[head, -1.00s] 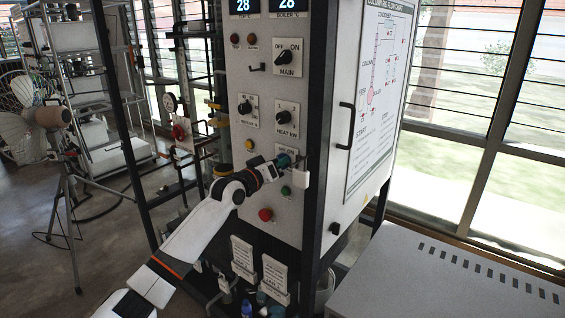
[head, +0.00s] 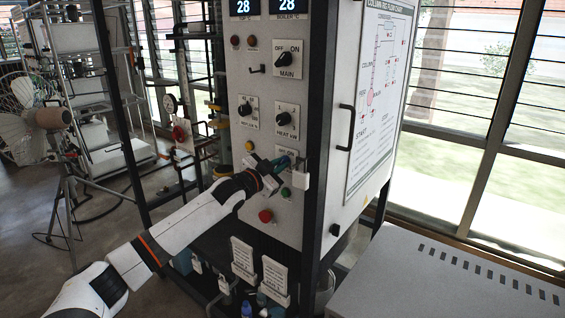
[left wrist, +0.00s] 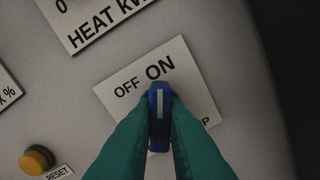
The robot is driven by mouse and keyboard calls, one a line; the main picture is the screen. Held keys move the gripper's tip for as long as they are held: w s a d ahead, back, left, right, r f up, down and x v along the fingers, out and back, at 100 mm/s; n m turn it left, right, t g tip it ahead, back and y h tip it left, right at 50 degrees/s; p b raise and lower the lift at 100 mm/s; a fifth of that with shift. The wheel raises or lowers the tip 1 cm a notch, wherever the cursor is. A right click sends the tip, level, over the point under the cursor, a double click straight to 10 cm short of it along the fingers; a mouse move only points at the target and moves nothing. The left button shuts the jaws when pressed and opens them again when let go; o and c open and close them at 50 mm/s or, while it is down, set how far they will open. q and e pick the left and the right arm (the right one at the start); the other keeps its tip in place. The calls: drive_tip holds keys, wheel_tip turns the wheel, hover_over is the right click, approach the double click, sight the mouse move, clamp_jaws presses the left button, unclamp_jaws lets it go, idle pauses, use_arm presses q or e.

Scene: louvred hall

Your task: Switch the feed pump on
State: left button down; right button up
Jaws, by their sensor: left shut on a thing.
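The pump switch is a blue knob (left wrist: 159,104) with a white line, on a white OFF/ON plate (left wrist: 185,75) whose lower lettering is mostly covered. My left gripper (left wrist: 160,115) has its two teal fingers shut on the knob, one on each side. The white line stands upright in the left wrist view, its upper end towards the word ON. The plate looks tilted there. In the head view my left gripper (head: 285,163) is at the lower right of the grey control panel (head: 268,205), and hides the knob. My right gripper is not in view.
The MAIN switch (head: 284,60) and the HEAT kW knob (head: 287,116) sit above. A green button (head: 285,192) and red button (head: 265,216) sit below. A grey box (head: 440,280) stands at lower right.

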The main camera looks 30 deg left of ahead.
use_arm(q)
drive_tip(key=c, duration=1.4)
unclamp_jaws()
drive_tip(key=shift+s+a+b, duration=0.15)
drive_tip(key=shift+s+b, duration=0.3)
drive_tip(key=shift+s, duration=1.35)
drive_tip(key=shift+s+a+b, duration=0.15)
drive_tip(key=shift+s+b, duration=0.25)
drive_tip(key=shift+s, duration=1.35)
